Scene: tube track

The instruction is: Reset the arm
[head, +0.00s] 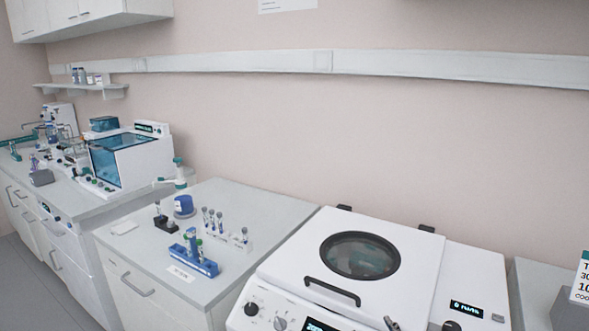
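Neither of my grippers nor my arms show in the head view. On the middle counter, a blue tube rack (195,262) holds upright tubes, one with a green part. Behind it a white rack (238,240) holds several tubes with grey caps. A small black holder (166,223) with a tube stands at the left of these. The white centrifuge (420,272) stands at the front right with its lid down; the lid has a round dark window (360,255).
A blue round container (184,205) and a white flat piece (124,228) lie on the middle counter (225,200). A white device with a teal window (125,160) and other lab items crowd the left counter. A sign (580,278) stands at the right edge.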

